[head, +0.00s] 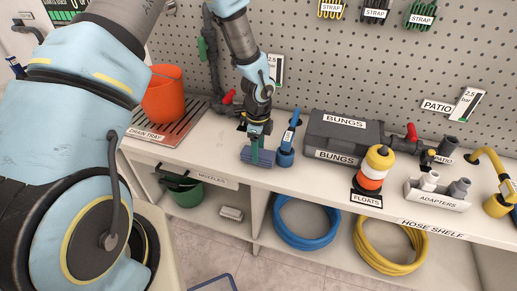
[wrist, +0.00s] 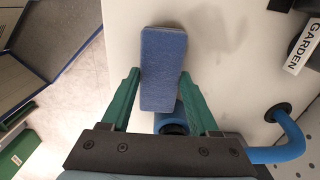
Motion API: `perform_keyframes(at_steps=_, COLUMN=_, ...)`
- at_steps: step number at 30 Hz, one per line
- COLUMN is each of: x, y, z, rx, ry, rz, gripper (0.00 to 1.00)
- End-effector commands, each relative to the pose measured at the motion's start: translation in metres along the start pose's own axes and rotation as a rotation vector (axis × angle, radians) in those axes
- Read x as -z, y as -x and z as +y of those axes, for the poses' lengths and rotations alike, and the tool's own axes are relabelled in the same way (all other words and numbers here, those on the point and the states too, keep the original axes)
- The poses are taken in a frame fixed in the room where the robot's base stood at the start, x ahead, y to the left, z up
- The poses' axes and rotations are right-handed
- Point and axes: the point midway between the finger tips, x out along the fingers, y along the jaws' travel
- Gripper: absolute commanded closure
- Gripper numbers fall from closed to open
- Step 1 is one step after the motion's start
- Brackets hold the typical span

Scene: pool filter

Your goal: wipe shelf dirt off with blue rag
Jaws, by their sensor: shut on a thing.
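My gripper (head: 255,142) points down over the shelf (head: 215,150), left of the middle. Its green fingers (wrist: 161,78) are closed on both sides of the blue rag (wrist: 163,55), a flat, block-like pad. In the head view the rag (head: 257,157) lies at or just above the shelf top, near the front edge; contact is hard to tell. A faint grey smudge (wrist: 230,32) shows on the white surface right of the rag in the wrist view; I cannot tell if it is dirt or shadow.
A blue pipe fitting (head: 288,140) stands close right of the rag. Further right are the bungs box (head: 335,132), the floats (head: 373,168) and the adapters tray (head: 437,195). An orange bucket (head: 163,95) stands on the drain tray at left. A pegboard (head: 310,60) rises behind.

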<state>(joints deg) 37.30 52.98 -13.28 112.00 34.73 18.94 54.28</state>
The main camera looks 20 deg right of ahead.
Motion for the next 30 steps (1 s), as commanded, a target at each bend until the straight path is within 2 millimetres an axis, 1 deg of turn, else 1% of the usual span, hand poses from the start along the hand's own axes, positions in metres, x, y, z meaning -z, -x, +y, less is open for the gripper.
perform_keyframes(at_steps=6, x=0.001, y=0.001, z=0.017, rx=-0.001, ry=-0.002, rz=0.0, gripper=1.0)
perform_keyframes(at_steps=9, x=0.0, y=0.002, z=0.02, rx=0.0, ry=-0.001, rz=0.0, gripper=1.0)
perform_keyframes(at_steps=14, x=0.0, y=0.002, z=0.015, rx=0.001, ry=0.0, rz=0.001, gripper=1.0)
perform_keyframes(at_steps=22, x=0.0, y=-0.001, z=-0.003, rx=0.0, ry=0.001, rz=0.001, gripper=1.0)
perform_keyframes(at_steps=26, x=0.0, y=-0.002, z=-0.001, rx=-0.001, ry=-0.001, rz=0.0, gripper=1.0)
perform_keyframes(at_steps=30, x=0.001, y=-0.003, z=0.007, rx=0.0, ry=-0.001, rz=0.0, gripper=1.0)
